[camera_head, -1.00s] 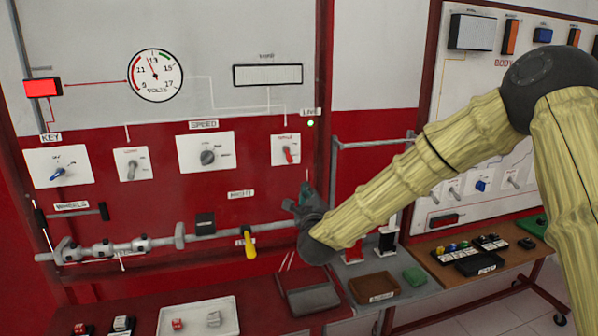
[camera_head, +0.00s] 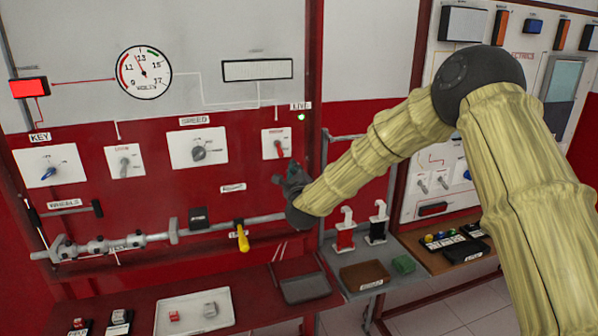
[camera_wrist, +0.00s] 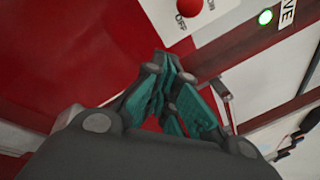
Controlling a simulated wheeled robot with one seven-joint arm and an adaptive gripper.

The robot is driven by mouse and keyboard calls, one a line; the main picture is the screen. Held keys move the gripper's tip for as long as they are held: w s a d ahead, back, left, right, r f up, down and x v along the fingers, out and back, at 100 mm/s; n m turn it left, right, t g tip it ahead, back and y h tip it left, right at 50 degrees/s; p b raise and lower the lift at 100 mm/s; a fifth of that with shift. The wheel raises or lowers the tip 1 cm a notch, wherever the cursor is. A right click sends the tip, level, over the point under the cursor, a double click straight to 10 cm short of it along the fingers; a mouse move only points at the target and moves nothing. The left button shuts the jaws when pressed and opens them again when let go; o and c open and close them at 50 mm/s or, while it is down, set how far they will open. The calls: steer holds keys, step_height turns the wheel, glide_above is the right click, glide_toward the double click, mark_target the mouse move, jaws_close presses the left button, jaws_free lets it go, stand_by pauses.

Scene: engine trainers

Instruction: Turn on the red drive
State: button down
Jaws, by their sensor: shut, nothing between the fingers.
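The red drive switch is a red lever (camera_head: 279,149) on a small white plate below the "LIVE" label. In the head view it points downward. In the wrist view its round red end (camera_wrist: 191,6) shows at the top edge, beside the words OFF and ON; the rest is cut off. My gripper (camera_head: 292,167) is shut and empty, just below and slightly right of the lever in the head view. In the wrist view its teal and grey fingers (camera_wrist: 172,62) meet below the plate, with a visible gap to the red end.
A green lamp (camera_head: 301,117) glows under "LIVE", close to a dark red post (camera_head: 314,75). A grey bar with a yellow handle (camera_head: 243,239) runs below. Other dials stand to the left, including a speed knob (camera_head: 199,154). Trays (camera_head: 304,288) lie on the bench underneath.

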mark_target(279, 150)
steer(key=shift+s+a+r+p, duration=0.35)
steer(key=shift+a+r, duration=0.15)
steer(key=shift+r, duration=0.1)
steer(key=shift+s+a+r+p, duration=0.25)
steer(key=shift+s+a+r, duration=0.1)
steer(key=shift+a+r, duration=0.2)
steer(key=shift+d+r, duration=0.15)
steer(key=shift+r, duration=0.05)
steer(key=shift+s, duration=0.1)
